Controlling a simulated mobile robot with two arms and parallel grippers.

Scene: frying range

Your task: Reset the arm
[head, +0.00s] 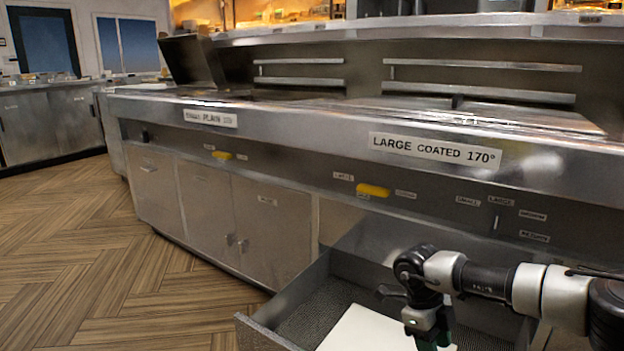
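My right arm comes in from the right side of the head view, white and black. Its gripper (432,340) points down over an open metal drawer (292,286) at the bottom of the picture. The fingertips are cut off by the lower edge, so I cannot tell whether they are open or touch anything. A flat white item (362,332) lies in the drawer, beside and under the gripper. My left gripper is not in view.
The steel frying range (330,120) runs across the view, with a "LARGE COATED 170°" label (435,150) and yellow handles (373,190) on its front. Closed cabinets (235,215) stand left of the drawer. The wood-pattern floor (110,255) at left is clear.

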